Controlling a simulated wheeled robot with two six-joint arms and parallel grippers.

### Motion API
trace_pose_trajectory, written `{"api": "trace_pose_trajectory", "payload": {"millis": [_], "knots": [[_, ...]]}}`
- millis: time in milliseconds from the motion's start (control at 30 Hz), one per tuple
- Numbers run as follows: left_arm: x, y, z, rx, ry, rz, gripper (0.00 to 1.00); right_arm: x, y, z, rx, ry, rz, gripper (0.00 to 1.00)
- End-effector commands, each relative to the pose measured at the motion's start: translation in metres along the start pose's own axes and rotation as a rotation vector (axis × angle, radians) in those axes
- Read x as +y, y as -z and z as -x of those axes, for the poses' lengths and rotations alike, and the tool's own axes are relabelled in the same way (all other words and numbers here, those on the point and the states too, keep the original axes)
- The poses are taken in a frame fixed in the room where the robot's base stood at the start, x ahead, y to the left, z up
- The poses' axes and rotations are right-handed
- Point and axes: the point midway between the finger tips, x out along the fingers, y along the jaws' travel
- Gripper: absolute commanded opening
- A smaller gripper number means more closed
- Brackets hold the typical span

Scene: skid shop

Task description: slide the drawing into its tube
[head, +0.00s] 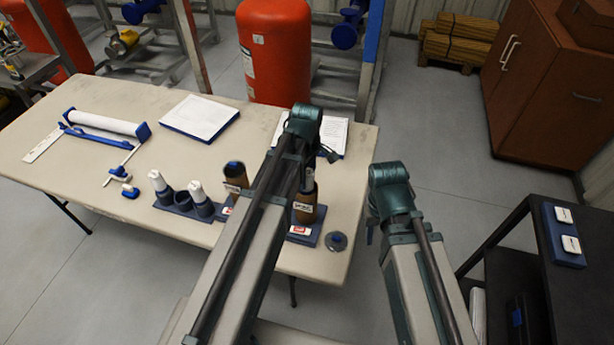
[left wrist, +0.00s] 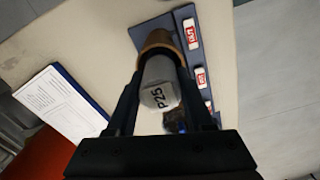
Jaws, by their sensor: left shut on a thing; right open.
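My left gripper (left wrist: 160,78) is shut on a white rolled drawing (left wrist: 160,88) marked P25. The drawing's far end is at the mouth of a brown tube (left wrist: 157,42), seemingly inside it; how deep I cannot tell. In the head view this tube (head: 306,208) stands upright in a blue rack (head: 305,236), with a bit of the drawing (head: 309,181) above it. My left arm hides part of the rack. A second brown tube (head: 236,178) stands left of the arm. My right gripper (head: 370,234) is open, right of the table, mostly hidden by its wrist.
Two white rolls (head: 160,185) (head: 198,194) stand in blue holders on the left, with an empty holder between. A dark cart (head: 510,245) stands right.

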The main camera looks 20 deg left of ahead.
Motion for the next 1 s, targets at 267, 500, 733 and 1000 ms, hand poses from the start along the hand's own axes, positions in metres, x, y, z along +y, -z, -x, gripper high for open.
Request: {"api": "trace_pose_trajectory", "payload": {"millis": [267,500,733,1000], "knots": [[0.0,0.0,-0.008,0.0,0.0,0.0,0.0,-0.001,0.001,-0.008,0.0,0.0,0.0,0.43],[0.0,0.0,-0.013,0.0,0.0,0.0,0.0,-0.001,0.001,-0.013,0.0,0.0,0.0,0.43],[0.0,0.0,-0.019,0.0,0.0,0.0,0.0,-0.002,0.001,-0.019,0.0,0.0,0.0,0.43],[0.0,0.0,-0.02,0.0,0.0,0.0,0.63,-0.002,0.001,-0.02,0.0,0.0,0.0,0.43]]}}
